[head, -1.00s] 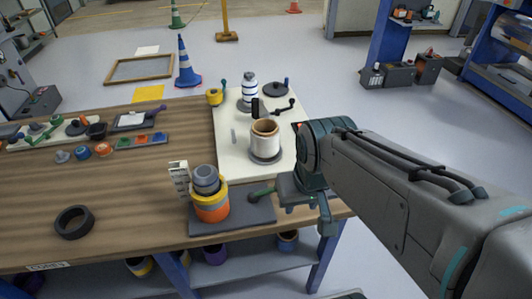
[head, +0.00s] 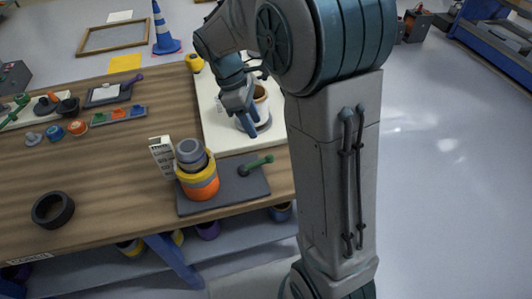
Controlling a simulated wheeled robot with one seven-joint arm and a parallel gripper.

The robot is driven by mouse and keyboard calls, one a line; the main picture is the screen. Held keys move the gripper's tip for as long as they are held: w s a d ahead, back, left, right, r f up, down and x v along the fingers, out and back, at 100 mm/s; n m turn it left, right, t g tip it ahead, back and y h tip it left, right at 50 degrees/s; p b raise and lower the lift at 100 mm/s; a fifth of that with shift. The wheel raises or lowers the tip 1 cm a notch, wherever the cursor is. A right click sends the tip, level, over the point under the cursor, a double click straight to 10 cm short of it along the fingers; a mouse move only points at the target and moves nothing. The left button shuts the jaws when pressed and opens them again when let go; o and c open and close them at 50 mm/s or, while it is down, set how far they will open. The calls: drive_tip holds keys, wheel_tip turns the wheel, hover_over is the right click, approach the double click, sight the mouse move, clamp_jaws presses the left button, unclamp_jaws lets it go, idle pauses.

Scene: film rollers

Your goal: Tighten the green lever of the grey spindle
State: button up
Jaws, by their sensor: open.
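The grey spindle (head: 188,150) stands upright on a dark grey base plate (head: 226,195), with an orange and yellow roll (head: 200,184) around it. The green lever (head: 260,162) sits at the right part of that plate and points right and slightly away. My gripper (head: 248,124) is open and points down at the white roll (head: 262,108) on the pale board, beyond the plate. It is well apart from the green lever. The gripper and arm hide part of the white roll, and I cannot tell if the fingers touch it.
A black ring (head: 53,209) lies at the front left of the wooden table (head: 110,205). Small coloured parts lie at the back left. My arm covers the table's right side. The table's middle is clear.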

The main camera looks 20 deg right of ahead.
sight(269, 159)
drive_tip(key=shift+n, duration=0.7)
drive_tip(key=x, duration=0.9)
drive_tip(key=w+x, duration=0.1)
drive_tip(key=x, duration=0.4)
drive_tip(key=shift+a+f, duration=0.15)
drive_tip(key=shift+f, duration=0.3)
clamp_jaws()
